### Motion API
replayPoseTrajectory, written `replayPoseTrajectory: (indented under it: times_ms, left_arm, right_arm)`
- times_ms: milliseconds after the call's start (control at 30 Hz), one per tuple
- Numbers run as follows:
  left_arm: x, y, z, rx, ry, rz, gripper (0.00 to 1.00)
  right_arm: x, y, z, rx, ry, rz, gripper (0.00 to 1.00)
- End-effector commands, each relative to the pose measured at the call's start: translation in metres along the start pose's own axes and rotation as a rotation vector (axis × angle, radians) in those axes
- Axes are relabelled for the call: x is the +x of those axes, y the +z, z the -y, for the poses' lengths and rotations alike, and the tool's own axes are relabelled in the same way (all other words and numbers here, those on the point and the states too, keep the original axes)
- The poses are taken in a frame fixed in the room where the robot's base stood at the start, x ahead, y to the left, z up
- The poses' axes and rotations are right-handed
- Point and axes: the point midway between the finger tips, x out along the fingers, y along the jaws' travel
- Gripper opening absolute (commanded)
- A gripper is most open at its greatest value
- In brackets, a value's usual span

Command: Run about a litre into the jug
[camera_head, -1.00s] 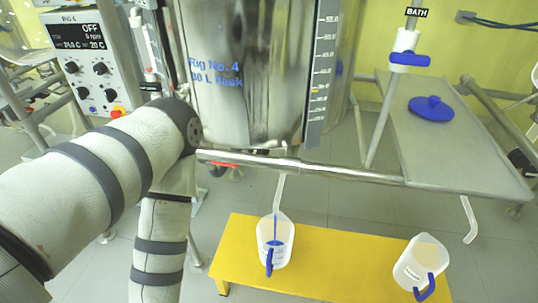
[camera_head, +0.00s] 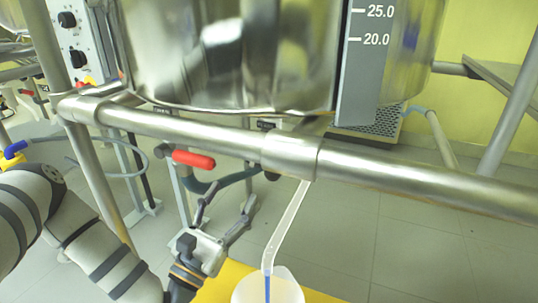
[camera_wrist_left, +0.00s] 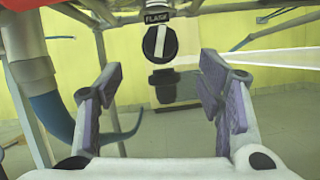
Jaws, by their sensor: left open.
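The jug (camera_head: 285,291) is pale and translucent, cut off at the bottom edge of the head view on a yellow stand (camera_head: 215,286). A clear outlet tube (camera_head: 287,225) slants down to its mouth. A thin blue stream (camera_head: 267,287) shows from the tube end into the jug; the jug's level is hidden. My left gripper (camera_head: 231,203) is open and empty, under the steel rail, left of the tube. In the left wrist view a black knob (camera_wrist_left: 160,43) marked FLASK, its white stripe upright, lies ahead between and beyond the open fingers (camera_wrist_left: 158,88). My right gripper is not in view.
A thick steel rail (camera_head: 420,173) crosses above my left gripper. A red handle (camera_head: 193,159) sticks out under it. The steel vessel (camera_head: 230,50) with its scale (camera_head: 360,70) stands above. A blue hose (camera_wrist_left: 52,115) hangs at left in the left wrist view.

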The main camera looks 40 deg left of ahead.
Motion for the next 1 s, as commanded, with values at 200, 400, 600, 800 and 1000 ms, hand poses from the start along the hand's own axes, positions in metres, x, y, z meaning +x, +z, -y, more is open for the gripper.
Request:
replayPoseTrajectory:
  times_ms: [200,400,600,800,1000]
  left_arm:
    - [0.048,0.000,-0.001,0.002,0.002,0.002,0.61]
    - [0.094,-0.001,0.000,0.002,0.000,-0.001,0.61]
    - [0.115,-0.001,0.001,0.002,-0.002,-0.004,0.61]
    - [0.116,-0.001,0.001,0.002,-0.002,-0.005,0.61]
    - [0.116,-0.001,0.001,0.002,-0.002,-0.005,0.27]
  right_arm:
    - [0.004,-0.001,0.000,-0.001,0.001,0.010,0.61]
    - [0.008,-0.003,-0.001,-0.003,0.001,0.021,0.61]
    - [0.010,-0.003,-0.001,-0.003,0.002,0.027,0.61]
    - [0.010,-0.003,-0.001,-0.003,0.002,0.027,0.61]
    - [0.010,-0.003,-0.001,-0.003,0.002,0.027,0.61]
